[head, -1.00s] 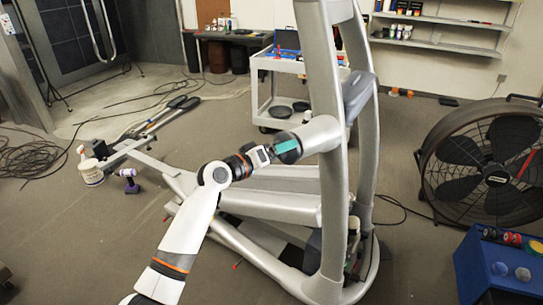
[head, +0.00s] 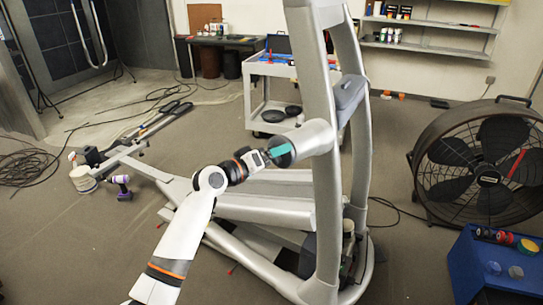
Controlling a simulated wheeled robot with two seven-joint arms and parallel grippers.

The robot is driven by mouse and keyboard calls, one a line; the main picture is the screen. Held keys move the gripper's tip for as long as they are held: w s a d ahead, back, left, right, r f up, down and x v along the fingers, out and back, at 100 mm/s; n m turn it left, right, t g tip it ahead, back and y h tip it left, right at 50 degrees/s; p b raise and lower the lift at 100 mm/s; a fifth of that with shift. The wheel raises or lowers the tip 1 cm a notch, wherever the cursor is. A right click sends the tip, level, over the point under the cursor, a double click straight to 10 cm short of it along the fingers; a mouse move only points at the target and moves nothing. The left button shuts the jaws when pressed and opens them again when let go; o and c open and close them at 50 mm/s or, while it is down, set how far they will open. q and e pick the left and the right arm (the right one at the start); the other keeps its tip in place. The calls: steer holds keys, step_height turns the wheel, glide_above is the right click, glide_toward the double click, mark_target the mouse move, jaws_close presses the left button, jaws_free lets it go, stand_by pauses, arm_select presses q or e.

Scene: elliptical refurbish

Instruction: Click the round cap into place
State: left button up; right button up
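The elliptical machine's grey frame (head: 318,80) stands in the middle of the head view. A short grey cylinder (head: 315,138) juts left from its upright. A dark round cap (head: 280,146) shows at the cylinder's left end, facing my gripper. Whether it is fully seated cannot be told. My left arm comes up from the lower left, and its gripper (head: 272,156) is at the cap, with a teal piece showing across the cap's face. The fingers are too small and overlapped to show whether they grip it. My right gripper is not in view.
A large black fan (head: 487,165) stands at the right, with a blue box (head: 490,265) holding round items in front. A white cart (head: 262,92) stands behind the machine. The lower-left floor is clear.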

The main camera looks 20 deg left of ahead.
arm_select(q)
steer(key=shift+w, duration=0.15)
stand_by(0.7)
steer(key=shift+w+d+b, duration=0.25)
steer(key=shift+w+b, duration=0.05)
steer(key=shift+w, duration=0.1)
stand_by(0.5)
steer(key=o, duration=0.6)
steer(key=shift+c, duration=0.2)
steer(key=shift+o, duration=1.4)
steer(key=shift+w+d, duration=0.1)
steer(key=b+v, duration=0.2)
steer(key=v, duration=1)
steer(key=shift+f, duration=0.1)
